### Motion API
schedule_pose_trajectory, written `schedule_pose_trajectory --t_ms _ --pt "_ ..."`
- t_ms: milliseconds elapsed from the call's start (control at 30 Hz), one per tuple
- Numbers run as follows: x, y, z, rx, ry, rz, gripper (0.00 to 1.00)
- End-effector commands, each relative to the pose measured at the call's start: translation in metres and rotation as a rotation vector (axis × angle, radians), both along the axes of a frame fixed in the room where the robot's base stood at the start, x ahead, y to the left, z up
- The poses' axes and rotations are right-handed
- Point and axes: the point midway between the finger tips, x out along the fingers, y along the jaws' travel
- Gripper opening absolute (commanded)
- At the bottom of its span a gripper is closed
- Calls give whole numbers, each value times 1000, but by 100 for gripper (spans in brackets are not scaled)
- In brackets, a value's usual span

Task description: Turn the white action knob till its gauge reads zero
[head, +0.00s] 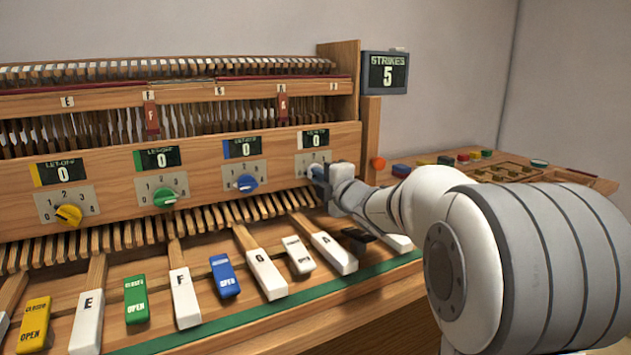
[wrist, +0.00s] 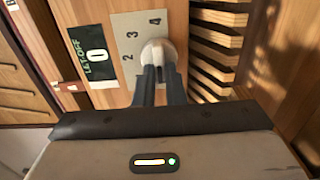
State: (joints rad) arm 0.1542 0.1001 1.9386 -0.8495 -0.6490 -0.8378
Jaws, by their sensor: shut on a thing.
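The white knob (wrist: 158,50) sits on its pale dial plate (wrist: 128,28) in the wrist view, where 2, 3 and 4 show. My gripper (wrist: 159,74) is shut on this knob, with its two dark fingers reaching up to it. The knob's gauge (wrist: 92,58), labelled LET-OFF, reads 0. In the head view this gauge (head: 317,138) also shows 0 above the rightmost dial plate. My gripper (head: 321,178) covers the white knob there, so the knob's pointer is hidden.
To the left are a yellow knob (head: 68,215), a green knob (head: 164,197) and a blue knob (head: 246,183), each under a gauge reading 0. A STRIKES display (head: 386,72) shows 5. Piano keys (head: 268,275) and coloured OPEN/CLOSED switches lie below. Dampers stand behind the panel.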

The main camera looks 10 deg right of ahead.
Motion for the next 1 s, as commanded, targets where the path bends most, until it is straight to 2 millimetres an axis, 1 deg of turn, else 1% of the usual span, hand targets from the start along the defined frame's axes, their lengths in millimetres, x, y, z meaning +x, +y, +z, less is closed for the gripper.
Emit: schedule_pose_trajectory --t_ms 33,167,200,433,667,767,867,1000 --pt "0 -4 -4 1 10 -10 0" --pt "0 -4 -4 1 9 -10 0" --pt "0 -4 -4 1 9 -10 12" --pt "0 -2 -2 2 4 -5 31" --pt "0 -1 0 2 2 -2 32" --pt "-6 -3 1 2 1 -3 32" --pt "-19 -7 2 2 0 -3 32" --pt "-43 -15 2 1 0 -5 32"
